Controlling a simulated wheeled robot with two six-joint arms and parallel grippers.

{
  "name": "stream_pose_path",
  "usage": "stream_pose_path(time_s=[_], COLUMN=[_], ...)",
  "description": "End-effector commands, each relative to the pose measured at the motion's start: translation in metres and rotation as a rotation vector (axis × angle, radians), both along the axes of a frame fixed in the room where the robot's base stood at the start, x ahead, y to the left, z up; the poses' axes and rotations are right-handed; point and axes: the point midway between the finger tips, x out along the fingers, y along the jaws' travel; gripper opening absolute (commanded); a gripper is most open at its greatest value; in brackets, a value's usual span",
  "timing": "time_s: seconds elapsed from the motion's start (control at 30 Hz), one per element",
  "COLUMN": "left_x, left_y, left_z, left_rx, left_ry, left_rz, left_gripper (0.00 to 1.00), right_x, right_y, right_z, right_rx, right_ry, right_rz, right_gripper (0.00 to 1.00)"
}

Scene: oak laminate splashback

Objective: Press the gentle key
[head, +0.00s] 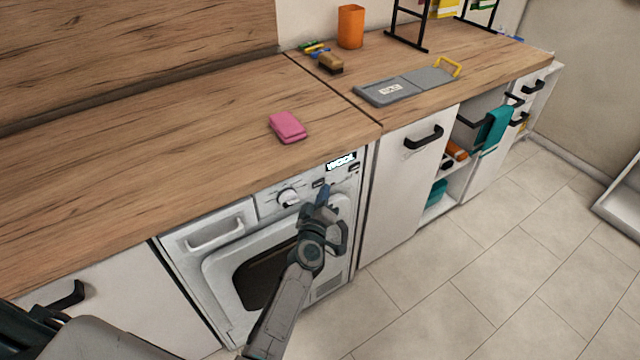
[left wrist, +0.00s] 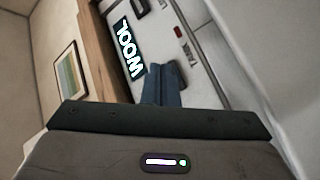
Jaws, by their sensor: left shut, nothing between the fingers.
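The washing machine (head: 222,235) is built in under the counter. Its control panel has a white dial (head: 288,198), a lit display (head: 341,161) and small dark keys, one left of the display (head: 319,183) and one below its right end (head: 354,168). In the left wrist view the display (left wrist: 130,46) reads "WOOL". I cannot read which key is the gentle one. My left gripper (head: 325,190) is shut and empty, its tips in front of the panel just below the display. In the left wrist view its fingers (left wrist: 161,86) hide part of the panel; contact is unclear.
A pink sponge (head: 288,127) lies on the counter above the panel. A brush (head: 330,64), an orange cup (head: 350,27) and a grey board (head: 405,86) stand or lie further back. A black cabinet handle (head: 424,137) juts out at right. The tiled floor in front is clear.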

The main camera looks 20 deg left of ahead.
Motion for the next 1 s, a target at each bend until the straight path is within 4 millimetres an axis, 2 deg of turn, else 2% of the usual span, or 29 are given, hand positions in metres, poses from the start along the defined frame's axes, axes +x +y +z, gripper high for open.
stream_pose_path(time_s=[0.53,1.0], left_x=[0.005,0.005], left_y=[0.006,0.007], left_z=[0.0,0.0], left_rx=[0.0,-0.001], left_ry=[0.0,0.0], left_rz=[0.0,0.0], left_gripper=[0.0,0.0], right_x=[0.0,0.003], right_y=[0.016,0.005], right_z=[0.001,0.002], right_rx=[0.018,0.005], right_ry=[0.0,-0.004], right_rz=[-0.007,-0.002], right_gripper=[0.0,0.0])
